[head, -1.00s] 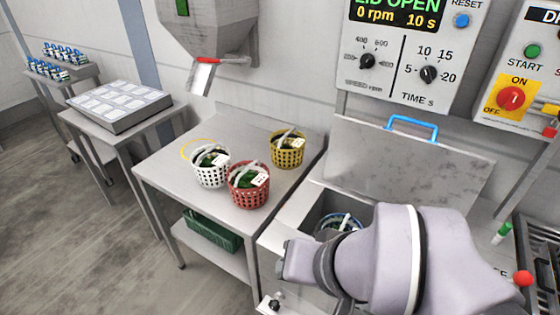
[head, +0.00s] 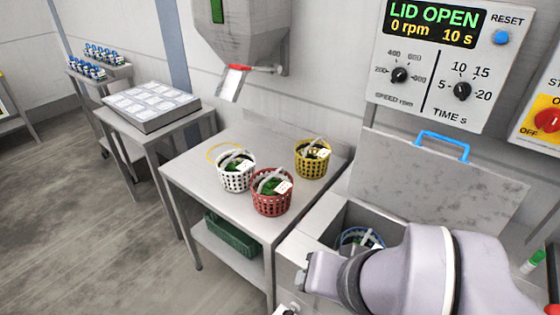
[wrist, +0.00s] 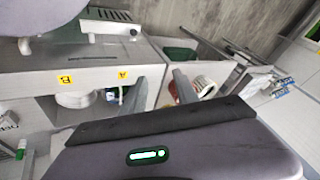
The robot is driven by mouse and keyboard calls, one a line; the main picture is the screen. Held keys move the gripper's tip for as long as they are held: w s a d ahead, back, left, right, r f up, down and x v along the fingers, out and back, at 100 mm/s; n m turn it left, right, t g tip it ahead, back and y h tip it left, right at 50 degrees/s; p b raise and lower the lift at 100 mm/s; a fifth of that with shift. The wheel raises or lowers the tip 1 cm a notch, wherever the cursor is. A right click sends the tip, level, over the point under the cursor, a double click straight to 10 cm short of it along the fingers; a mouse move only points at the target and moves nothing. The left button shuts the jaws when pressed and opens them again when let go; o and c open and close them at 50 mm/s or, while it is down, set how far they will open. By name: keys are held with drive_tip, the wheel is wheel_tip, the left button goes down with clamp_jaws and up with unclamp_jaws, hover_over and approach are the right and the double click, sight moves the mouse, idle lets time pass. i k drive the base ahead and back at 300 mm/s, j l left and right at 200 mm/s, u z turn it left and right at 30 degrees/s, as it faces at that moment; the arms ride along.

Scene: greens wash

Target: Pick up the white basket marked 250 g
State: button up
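The white basket (head: 236,179) stands upright on a steel table, with greens, a raised handle and a small tag whose print is too small to read. A red basket (head: 272,203) stands close in front of it to the right, and a yellow basket (head: 312,162) stands further back right. In the wrist view, the white basket (wrist: 205,86) appears beyond the right finger. My gripper (wrist: 158,82) is open, its two fingers apart with nothing between them. In the head view my arm is at the lower right, over the spinner, right of the baskets.
A blue basket (head: 356,243) sits inside the open spinner, whose lid (head: 430,178) is raised. A hopper (head: 240,40) hangs above the table's back. A green crate (head: 232,236) is on the lower shelf. The steel table (head: 195,175) is bare left of the white basket.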

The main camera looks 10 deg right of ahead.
sight(236, 177)
drive_tip(key=i+j, duration=0.1)
drive_tip(key=j, duration=0.3)
drive_tip(key=i+j+z, duration=0.1)
drive_tip(key=j, duration=0.35)
drive_tip(key=i+j, duration=0.15)
drive_tip(key=j, duration=0.3)
drive_tip(key=i+j+z, duration=0.1)
drive_tip(key=j, duration=0.3)
drive_tip(key=i+j, duration=0.1)
drive_tip(key=j, duration=0.35)
drive_tip(key=i+z, duration=0.15)
drive_tip(key=i, duration=0.8)
